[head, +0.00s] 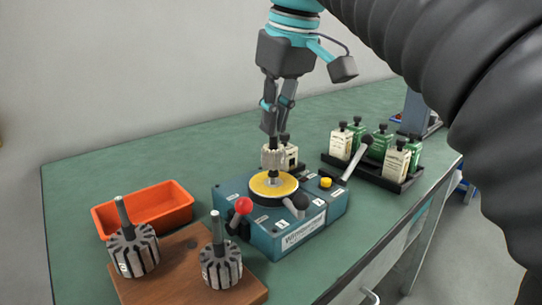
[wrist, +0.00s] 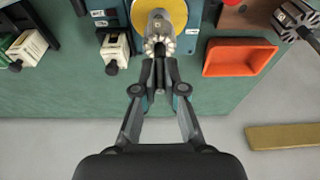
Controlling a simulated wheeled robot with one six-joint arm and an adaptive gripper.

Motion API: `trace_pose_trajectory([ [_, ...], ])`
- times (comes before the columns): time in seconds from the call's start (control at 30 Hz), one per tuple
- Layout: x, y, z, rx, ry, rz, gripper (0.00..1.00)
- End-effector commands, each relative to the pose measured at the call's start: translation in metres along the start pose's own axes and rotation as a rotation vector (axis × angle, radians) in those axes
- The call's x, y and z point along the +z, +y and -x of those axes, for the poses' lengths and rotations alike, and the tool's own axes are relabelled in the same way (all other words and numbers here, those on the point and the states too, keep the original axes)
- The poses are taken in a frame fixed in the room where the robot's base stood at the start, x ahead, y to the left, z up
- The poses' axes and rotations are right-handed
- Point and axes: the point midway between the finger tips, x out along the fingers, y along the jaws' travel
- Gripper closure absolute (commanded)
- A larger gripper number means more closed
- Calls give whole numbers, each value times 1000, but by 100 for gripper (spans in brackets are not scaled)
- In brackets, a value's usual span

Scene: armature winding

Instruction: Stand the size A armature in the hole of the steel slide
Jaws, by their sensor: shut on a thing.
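My gripper (head: 271,130) is shut on the upper shaft of a small grey slotted armature (head: 273,158), held upright above the yellow disc (head: 288,186) of the teal winding machine (head: 283,237). The armature also shows in the wrist view (wrist: 160,46), just beyond my fingertips (wrist: 160,88). Its lower end comes down at the disc's middle. A grey metal part (wrist: 158,18), perhaps the steel slide, shows behind it over the disc. The hole is hidden, and I cannot tell whether the armature's lower end is in it. No size letter is readable on the held armature.
Two larger armatures (head: 134,251) (head: 221,266) stand on a wooden board (head: 180,277) at front left, near an orange tray (head: 145,208). A black rack (head: 376,175) with bottles stands right.

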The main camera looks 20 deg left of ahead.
Motion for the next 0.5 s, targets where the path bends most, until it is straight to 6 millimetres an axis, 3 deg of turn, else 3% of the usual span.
trace_pose_trajectory([
  [0.5, -8, 0, 26, 0, 1, 0, 100],
])
